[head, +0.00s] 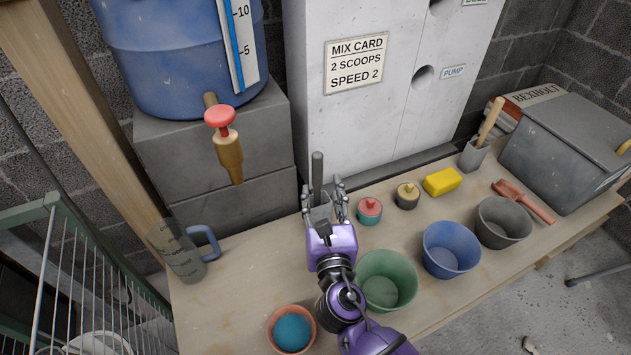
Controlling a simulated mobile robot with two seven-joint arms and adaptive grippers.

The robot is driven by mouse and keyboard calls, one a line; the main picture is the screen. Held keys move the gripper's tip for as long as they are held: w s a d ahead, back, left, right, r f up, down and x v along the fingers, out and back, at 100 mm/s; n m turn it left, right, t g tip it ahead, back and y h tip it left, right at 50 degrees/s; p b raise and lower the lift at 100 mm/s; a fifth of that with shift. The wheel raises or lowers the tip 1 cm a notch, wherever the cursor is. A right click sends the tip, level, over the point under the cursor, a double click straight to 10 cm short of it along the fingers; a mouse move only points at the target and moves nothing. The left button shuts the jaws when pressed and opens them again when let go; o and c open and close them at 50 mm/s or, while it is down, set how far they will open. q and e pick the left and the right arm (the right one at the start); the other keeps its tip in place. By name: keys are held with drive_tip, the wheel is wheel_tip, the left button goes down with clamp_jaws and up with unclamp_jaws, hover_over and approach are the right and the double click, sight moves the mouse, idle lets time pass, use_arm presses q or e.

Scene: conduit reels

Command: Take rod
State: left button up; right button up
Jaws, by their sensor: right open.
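A dark grey rod (317,170) stands upright near the back of the wooden bench, in front of the white panel. My right gripper (323,187) reaches in from the front with its fingers open and pointing towards the back. The rod shows between the two fingertips, nearer the left one. I cannot tell whether a finger touches it. The rod's lower end is partly hidden by my gripper. My left gripper is not in view.
A red-lidded pot (369,211) and a dark pot (407,196) stand just right of my gripper. Green (386,280), blue (451,249) and grey (503,222) buckets line the front. A clear jug (178,250) stands left. Bare bench lies between jug and gripper.

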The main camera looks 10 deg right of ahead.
sight(318, 175)
drive_tip(key=shift+w+r, duration=0.3)
drive_tip(key=shift+w, duration=0.45)
drive_tip(key=w, duration=0.5)
drive_tip(key=shift+d+r, duration=0.2)
drive_tip(key=shift+d, duration=0.05)
clamp_jaws()
